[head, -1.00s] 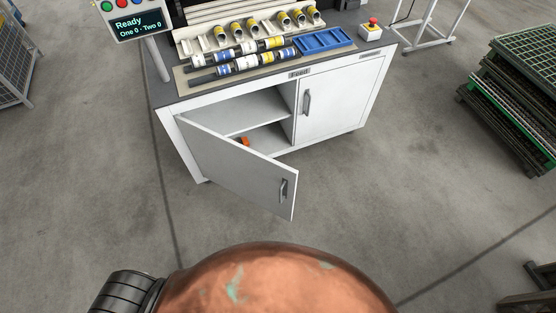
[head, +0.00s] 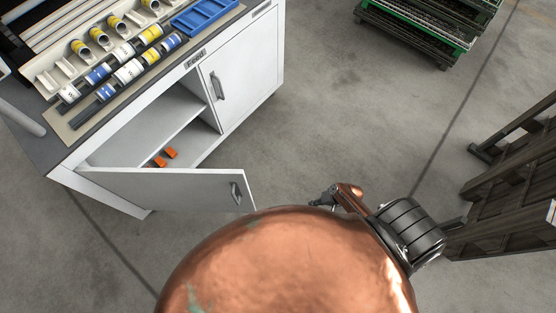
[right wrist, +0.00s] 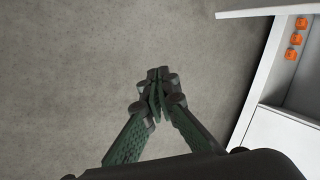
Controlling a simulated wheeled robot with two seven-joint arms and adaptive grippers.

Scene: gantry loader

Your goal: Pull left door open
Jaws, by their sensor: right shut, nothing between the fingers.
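The left door (head: 190,189) of the white cabinet (head: 243,68) stands swung out, with the shelf inside exposed. Its handle (head: 235,196) is near the door's free edge. My right gripper (head: 316,200) is to the right of the door, apart from it, partly hidden behind my copper-coloured body. In the right wrist view the right gripper (right wrist: 157,85) is shut and empty over bare floor, with a door edge (right wrist: 262,13) at top right. The right door (head: 222,82) is closed. My left gripper is out of view.
Orange pieces (head: 166,156) lie inside the cabinet; they also show in the right wrist view (right wrist: 296,39). The cabinet top holds rollers and a blue tray (head: 205,14). A dark wooden structure (head: 515,170) stands at right. Floor between is clear.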

